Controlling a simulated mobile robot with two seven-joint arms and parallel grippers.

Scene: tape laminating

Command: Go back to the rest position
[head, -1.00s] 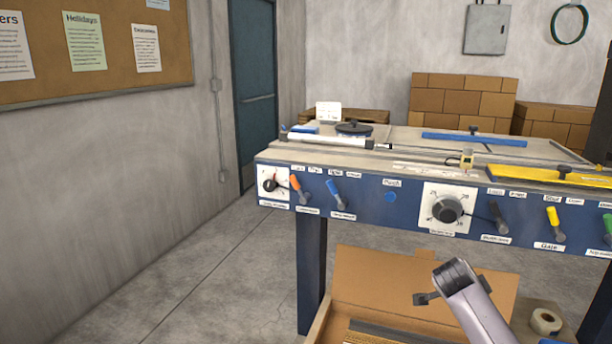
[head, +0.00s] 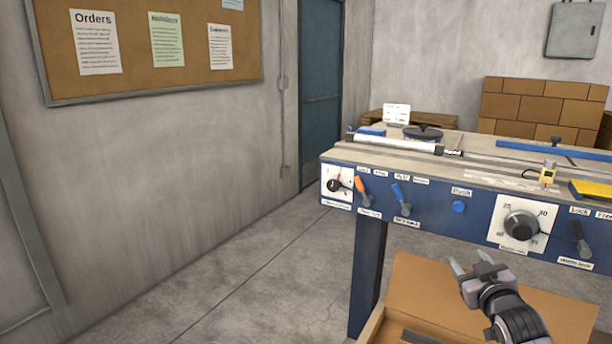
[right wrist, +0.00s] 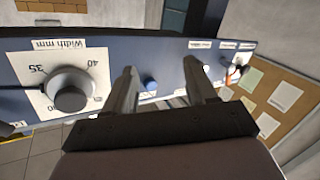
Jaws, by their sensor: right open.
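My right gripper (head: 472,268) is open and empty in the lower right of the head view, in front of the machine and above the open cardboard box. Its two fingers (right wrist: 162,92) stand apart in the right wrist view with nothing between them. Beyond them is the blue front panel of the laminating machine (head: 432,197), with a width dial (head: 520,226) and a blue push button (head: 459,207). The dial (right wrist: 70,90) and button (right wrist: 150,84) also show in the right wrist view. My left gripper is in neither view.
An orange lever (head: 362,190) and a blue lever (head: 400,198) stick out of the panel. An open cardboard box (head: 425,290) lies below the machine. Stacked boxes (head: 540,108) stand behind. The floor (head: 240,285) left of the machine is clear, bounded by a wall with a notice board (head: 120,75).

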